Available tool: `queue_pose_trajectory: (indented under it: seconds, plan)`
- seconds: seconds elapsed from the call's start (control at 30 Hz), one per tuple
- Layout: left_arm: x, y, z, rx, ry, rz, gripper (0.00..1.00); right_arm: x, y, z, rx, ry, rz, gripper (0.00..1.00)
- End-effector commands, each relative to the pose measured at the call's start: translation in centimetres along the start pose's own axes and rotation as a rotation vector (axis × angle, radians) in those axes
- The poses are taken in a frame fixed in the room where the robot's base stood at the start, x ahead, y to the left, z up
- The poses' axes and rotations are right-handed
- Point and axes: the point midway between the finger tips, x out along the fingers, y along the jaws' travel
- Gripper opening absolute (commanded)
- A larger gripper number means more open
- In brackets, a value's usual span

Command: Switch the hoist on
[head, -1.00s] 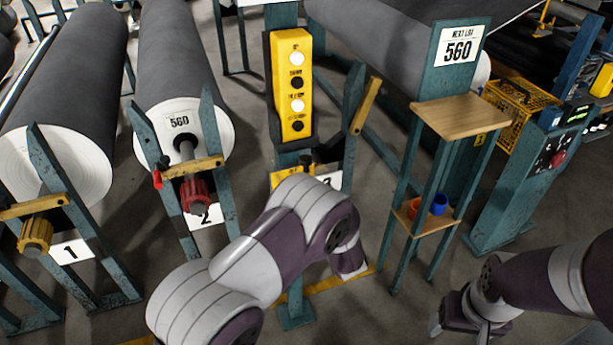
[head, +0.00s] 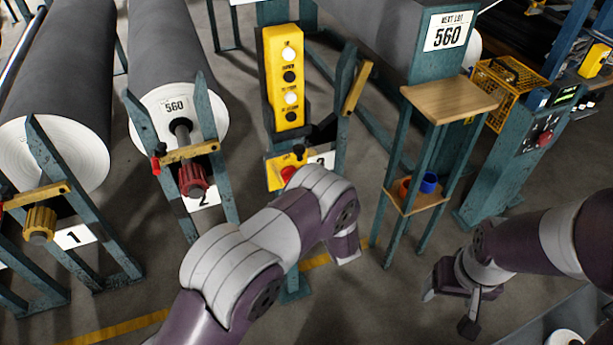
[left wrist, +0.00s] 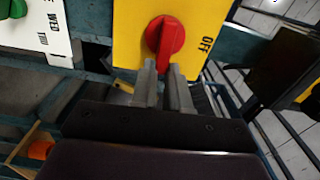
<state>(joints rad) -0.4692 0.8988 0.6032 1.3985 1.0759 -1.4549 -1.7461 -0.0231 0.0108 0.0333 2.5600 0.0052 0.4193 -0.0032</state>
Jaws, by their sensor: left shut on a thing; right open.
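The switch plate (head: 272,177) is yellow and sits low on the teal post, under the yellow pendant (head: 284,80) with its white and black buttons. Its red knob (head: 288,173) shows just above my left arm. In the left wrist view the red knob (left wrist: 165,42) stands on the yellow plate (left wrist: 128,30), with the word OFF to its right. My left gripper (left wrist: 163,75) is shut on the knob's near end; in the head view my arm hides it. My right gripper (head: 448,310) is open and empty above the floor at lower right.
A wooden-topped stand (head: 450,97) holds a blue cup (head: 429,183) and an orange one on its lower shelf. A teal console (head: 530,150) stands right of it. Grey rolls (head: 165,45) on teal frames fill the left. Floor between stand and post is clear.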

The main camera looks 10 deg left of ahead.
Motion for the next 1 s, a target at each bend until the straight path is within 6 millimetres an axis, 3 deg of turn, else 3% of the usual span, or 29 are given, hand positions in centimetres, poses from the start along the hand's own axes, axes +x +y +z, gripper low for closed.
queue_pose_trajectory:
  seconds: [0.67, 0.7, 0.73, 1.0]
  plan:
    - [-0.06, 0.33, 0.03, 0.055, 0.001, 0.003, 0.00, -0.20, 0.00, -0.02, 0.000, 0.000, 0.000, 0.74]
    - [-0.06, 0.32, 0.03, 0.055, 0.001, 0.003, 0.28, -0.20, 0.00, -0.02, 0.000, 0.000, 0.000, 0.74]
    - [-0.05, 0.32, 0.03, 0.055, 0.001, 0.003, 0.38, -0.20, 0.00, -0.02, 0.000, 0.000, 0.000, 0.74]
    - [-0.04, 0.23, 0.01, 0.053, 0.001, 0.001, 0.40, -0.21, 0.00, -0.02, 0.000, 0.000, 0.000, 0.74]
